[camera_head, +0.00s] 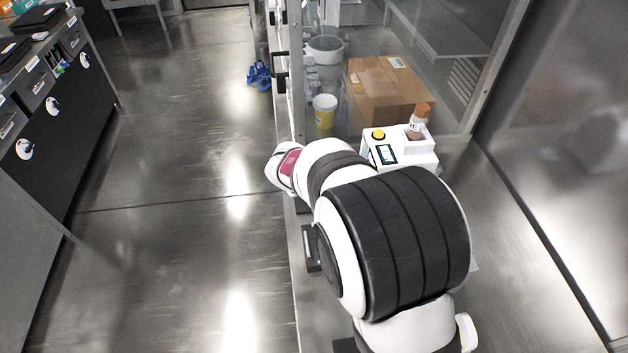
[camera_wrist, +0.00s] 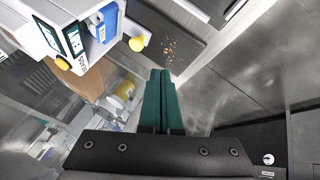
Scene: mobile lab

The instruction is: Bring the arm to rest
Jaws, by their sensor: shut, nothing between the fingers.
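My arm shows large in the head view, its white and black links reaching over the floor beside the glass partition. My gripper does not show there; the arm seems to hide it. In the wrist view my gripper (camera_wrist: 161,74) has two green fingers pressed together with nothing between them. The fingertips are in free space, apart from the white device at upper left.
A white device (camera_head: 401,165) with a yellow button and a brown-capped bottle (camera_head: 418,122) stands close beyond my arm; the device (camera_wrist: 75,30) is also in the wrist view. A cardboard box (camera_head: 385,90) and yellow container (camera_head: 324,112) are behind glass.

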